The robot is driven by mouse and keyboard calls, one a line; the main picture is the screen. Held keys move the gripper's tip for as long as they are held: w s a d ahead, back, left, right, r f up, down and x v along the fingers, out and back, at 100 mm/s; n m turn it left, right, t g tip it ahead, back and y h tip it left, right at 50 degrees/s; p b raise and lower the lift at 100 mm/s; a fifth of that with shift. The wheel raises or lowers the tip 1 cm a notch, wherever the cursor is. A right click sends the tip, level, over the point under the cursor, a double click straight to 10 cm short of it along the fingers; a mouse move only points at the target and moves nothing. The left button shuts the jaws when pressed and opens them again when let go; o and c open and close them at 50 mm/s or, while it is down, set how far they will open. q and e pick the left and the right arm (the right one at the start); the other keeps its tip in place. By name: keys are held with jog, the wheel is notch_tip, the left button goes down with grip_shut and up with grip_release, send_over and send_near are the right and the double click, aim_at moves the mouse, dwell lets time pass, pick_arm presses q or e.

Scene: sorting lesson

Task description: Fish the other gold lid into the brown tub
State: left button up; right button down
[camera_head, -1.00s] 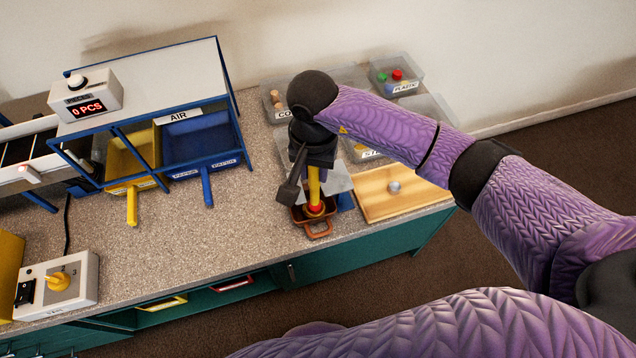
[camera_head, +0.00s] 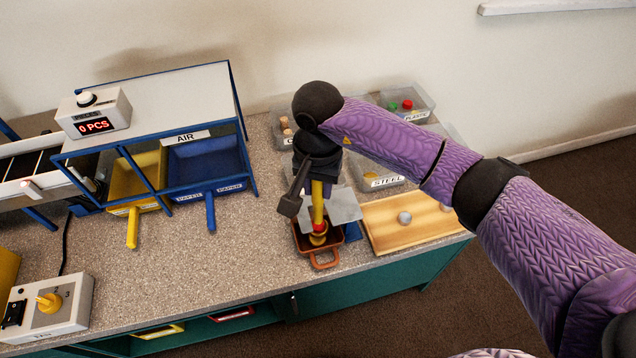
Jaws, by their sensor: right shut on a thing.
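The brown tub (camera_head: 324,260) stands near the front edge of the bench, its handle towards the front. My right gripper (camera_head: 318,178) points down above it, shut on a yellow rod with a red lower end (camera_head: 317,205). A gold round lid (camera_head: 318,239) shows directly under the rod's red end, inside the tub's outline. I cannot tell whether the lid hangs on the rod or rests on the tub's floor. The gripper and rod hide part of the tub. My left gripper is not in view.
A wooden board (camera_head: 425,218) with a grey ball (camera_head: 404,217) lies right of the tub. Clear bins, one marked STEEL (camera_head: 385,181), stand behind. A blue-framed stand marked AIR (camera_head: 160,90) is at left. Bare bench lies between stand and tub.

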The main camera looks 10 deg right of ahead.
jog(key=shift+r+p, duration=0.55)
jog(key=shift+r, duration=0.3)
jog(key=shift+r+p, duration=0.6)
jog(key=shift+r, duration=0.35)
jog(key=shift+r+p, duration=1.95)
jog(key=shift+r, duration=1.3)
